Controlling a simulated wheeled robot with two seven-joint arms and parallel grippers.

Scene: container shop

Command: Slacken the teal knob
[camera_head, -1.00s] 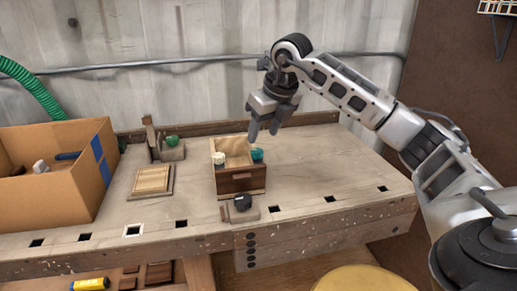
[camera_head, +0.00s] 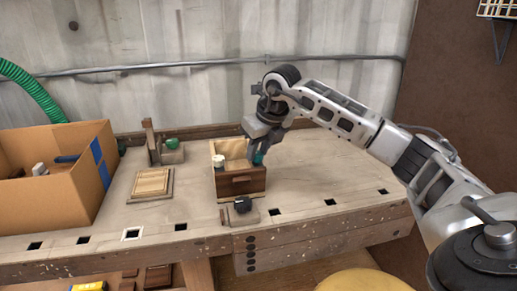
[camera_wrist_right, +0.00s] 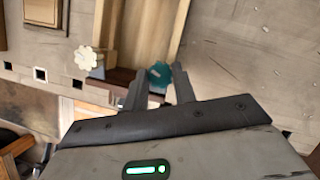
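The teal knob (camera_head: 257,158) sits on the right side of a small open wooden box (camera_head: 240,187) on the workbench. It is partly hidden by my right gripper in the head view. In the right wrist view the teal knob (camera_wrist_right: 159,73) shows between the fingertips of my right gripper (camera_wrist_right: 160,76). The fingers stand apart on either side of it, and I see no clear contact. My right gripper (camera_head: 262,152) points down at the box's right edge in the head view. My left gripper is out of view.
A cream knob (camera_head: 219,160) is on the box's left side. A black knob (camera_head: 242,204) is in front of the box. A wooden fixture with a green knob (camera_head: 172,143) and a wooden panel (camera_head: 151,183) are to the left. A cardboard box (camera_head: 90,185) stands farther left. The bench's right side is clear.

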